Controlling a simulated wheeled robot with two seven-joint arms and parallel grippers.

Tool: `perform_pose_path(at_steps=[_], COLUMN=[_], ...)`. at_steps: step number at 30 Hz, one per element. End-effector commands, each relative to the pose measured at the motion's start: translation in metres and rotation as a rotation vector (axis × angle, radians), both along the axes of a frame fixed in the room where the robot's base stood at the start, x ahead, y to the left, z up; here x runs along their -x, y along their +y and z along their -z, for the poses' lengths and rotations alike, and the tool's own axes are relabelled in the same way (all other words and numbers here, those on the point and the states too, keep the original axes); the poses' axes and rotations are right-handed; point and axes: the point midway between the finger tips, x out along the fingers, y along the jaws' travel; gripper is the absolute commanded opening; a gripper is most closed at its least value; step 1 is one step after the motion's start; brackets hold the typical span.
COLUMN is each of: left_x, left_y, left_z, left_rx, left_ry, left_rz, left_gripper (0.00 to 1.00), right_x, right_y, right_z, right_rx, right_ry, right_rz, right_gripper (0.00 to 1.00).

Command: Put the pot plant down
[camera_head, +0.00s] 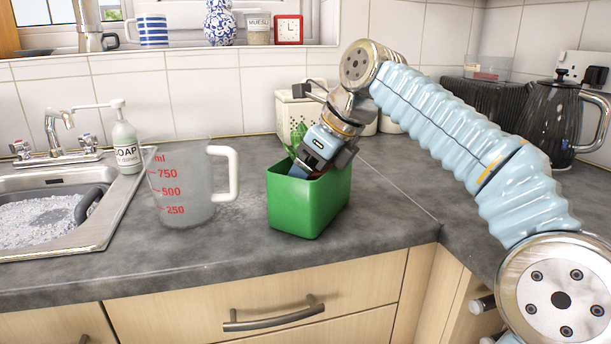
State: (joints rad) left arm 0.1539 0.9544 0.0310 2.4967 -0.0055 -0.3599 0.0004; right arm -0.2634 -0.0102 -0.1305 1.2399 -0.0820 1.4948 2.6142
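A green rectangular pot (308,207) is upright on the grey worktop, right of the measuring jug. A few green leaves (297,137) show at its back left, partly behind my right gripper; I take this to be the pot plant. My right gripper (303,168) comes down from the upper right, with its fingertips at or inside the pot's open top. The fingertips are partly hidden by the pot's front wall, so I cannot tell whether they grip anything. My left gripper is not in view.
A clear measuring jug (185,190) stands close left of the pot. The sink (100,232), tap (55,130) and soap bottle (126,145) are further left. A black kettle (548,125) stands at the right. The worktop (390,215) right of the pot is clear.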

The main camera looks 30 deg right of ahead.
Motion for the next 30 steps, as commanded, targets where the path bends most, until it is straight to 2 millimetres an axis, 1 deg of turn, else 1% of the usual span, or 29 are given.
perform_pose_path(at_steps=[1,2,3,8,11,14,16,21,24,27,30], left_x=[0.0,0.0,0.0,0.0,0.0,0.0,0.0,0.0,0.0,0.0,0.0], left_y=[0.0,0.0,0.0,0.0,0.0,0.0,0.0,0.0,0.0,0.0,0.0], left_z=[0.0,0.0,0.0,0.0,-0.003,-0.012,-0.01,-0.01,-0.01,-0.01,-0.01], left_rx=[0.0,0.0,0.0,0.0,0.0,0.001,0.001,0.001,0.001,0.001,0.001], left_ry=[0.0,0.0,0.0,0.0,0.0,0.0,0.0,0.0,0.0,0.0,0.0], left_rz=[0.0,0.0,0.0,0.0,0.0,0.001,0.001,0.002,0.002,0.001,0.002], left_gripper=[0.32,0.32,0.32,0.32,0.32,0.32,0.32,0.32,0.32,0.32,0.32], right_x=[0.0,0.0,0.0,0.0,0.0,-0.001,0.005,0.023,0.031,0.038,0.042], right_y=[0.0,0.0,0.0,0.0,0.0,0.0,-0.005,-0.017,-0.024,-0.028,-0.032], right_z=[0.0,0.0,0.0,0.0,-0.005,-0.018,-0.027,-0.064,-0.083,-0.097,-0.106], right_rx=[0.0,0.0,0.0,0.0,-0.001,-0.001,-0.001,0.0,0.0,0.0,0.0], right_ry=[0.0,0.0,0.0,0.0,-0.001,-0.001,-0.003,-0.006,-0.004,-0.002,-0.002], right_rz=[0.0,0.0,0.0,0.0,0.0,0.0,0.002,0.003,0.002,0.002,0.003], right_gripper=[0.94,0.98,1.0,1.0,1.0,1.0,1.0,1.0,1.0,1.0,1.0])
